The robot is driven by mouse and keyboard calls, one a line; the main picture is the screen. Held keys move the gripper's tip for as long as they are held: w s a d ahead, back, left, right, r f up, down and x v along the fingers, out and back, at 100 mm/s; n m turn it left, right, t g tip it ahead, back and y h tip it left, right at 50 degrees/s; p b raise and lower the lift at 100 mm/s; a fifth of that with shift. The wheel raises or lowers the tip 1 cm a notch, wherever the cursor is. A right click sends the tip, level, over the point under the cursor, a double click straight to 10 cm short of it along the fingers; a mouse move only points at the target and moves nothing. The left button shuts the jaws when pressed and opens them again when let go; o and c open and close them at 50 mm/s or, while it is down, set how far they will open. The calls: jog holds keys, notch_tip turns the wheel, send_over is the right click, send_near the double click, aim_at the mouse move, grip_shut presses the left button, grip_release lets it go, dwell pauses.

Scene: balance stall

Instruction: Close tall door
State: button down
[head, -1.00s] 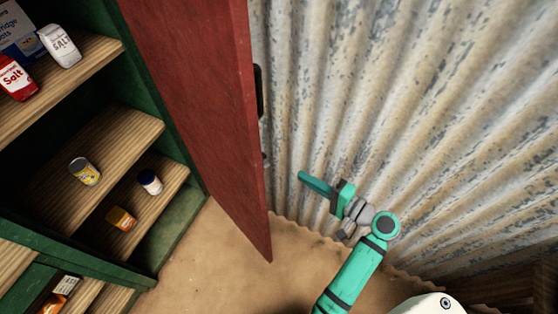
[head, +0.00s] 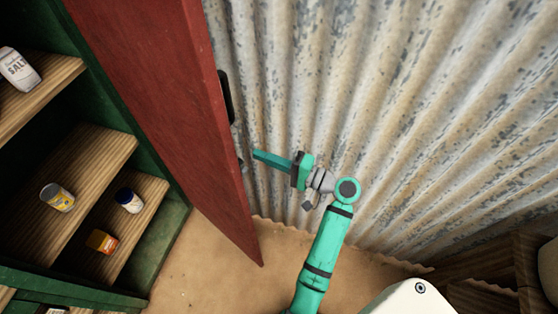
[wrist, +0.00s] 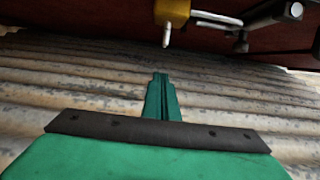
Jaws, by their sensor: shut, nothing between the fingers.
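The tall red door (head: 175,100) stands open, swung out from the green cabinet (head: 168,250). Its black handle (head: 227,97) is on the outer face, near the free edge. My gripper (head: 257,155) is shut and empty. It is on the outer side of the door, between the door and the corrugated wall, with its tips pointing toward the door and lower than the handle. In the wrist view the shut fingers (wrist: 161,80) point toward the dark red door face (wrist: 100,14). A brass-coloured fitting (wrist: 172,12) shows ahead; whether the fingers touch the door I cannot tell.
Corrugated metal wall (head: 400,90) rises close behind my arm. Cabinet shelves hold a salt container (head: 18,70), a yellow-labelled can (head: 57,197), a dark-lidded jar (head: 130,200) and an orange item (head: 102,241). Sandy floor (head: 205,270) below the door is clear. Wooden boards (head: 490,295) stand at lower right.

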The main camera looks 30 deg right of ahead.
jog(key=shift+s+a, duration=0.35)
jog(key=shift+a, duration=0.5)
jog(key=shift+s+a, duration=0.3)
jog(key=shift+a, duration=0.5)
